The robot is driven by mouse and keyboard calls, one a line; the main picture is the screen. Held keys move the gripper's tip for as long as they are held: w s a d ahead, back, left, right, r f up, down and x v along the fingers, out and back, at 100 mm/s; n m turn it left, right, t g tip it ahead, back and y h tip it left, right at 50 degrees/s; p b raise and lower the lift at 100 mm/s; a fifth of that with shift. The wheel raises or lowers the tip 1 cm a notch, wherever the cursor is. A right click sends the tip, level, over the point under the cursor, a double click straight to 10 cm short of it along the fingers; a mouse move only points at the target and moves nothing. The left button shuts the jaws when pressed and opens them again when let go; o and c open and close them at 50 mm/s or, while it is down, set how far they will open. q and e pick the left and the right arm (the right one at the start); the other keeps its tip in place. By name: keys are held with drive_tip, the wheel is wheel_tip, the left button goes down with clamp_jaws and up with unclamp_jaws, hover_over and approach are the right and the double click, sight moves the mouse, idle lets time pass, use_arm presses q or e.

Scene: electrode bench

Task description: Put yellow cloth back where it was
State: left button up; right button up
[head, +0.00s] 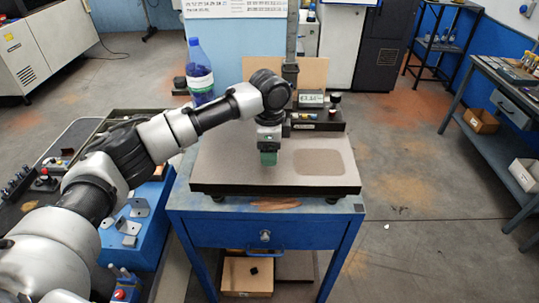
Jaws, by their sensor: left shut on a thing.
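I see no clearly yellow cloth in the head view. My left arm reaches in from the left, and its gripper (268,150) points down over the grey plate (220,175) on the blue table. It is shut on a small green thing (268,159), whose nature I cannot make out. Whether this touches the plate is hard to tell. A brownish rounded patch (324,162) lies on the plate to the right of the gripper. My right gripper is not in view.
A blue-capped bottle (199,75) stands behind my arm. A blue bench with metal parts (140,207) is at the left. A cardboard box (246,277) sits below the drawer. Floor is clear to the right.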

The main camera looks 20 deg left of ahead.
use_arm(q)
wheel_tip(320, 180, down, 2)
drive_tip(key=shift+f+p, duration=0.2)
drive_tip(key=shift+p, duration=0.25)
drive_tip(key=shift+f, duration=0.45)
drive_tip(key=shift+f, duration=0.1)
drive_tip(key=o, duration=0.9)
drive_tip(key=shift+c, duration=0.2)
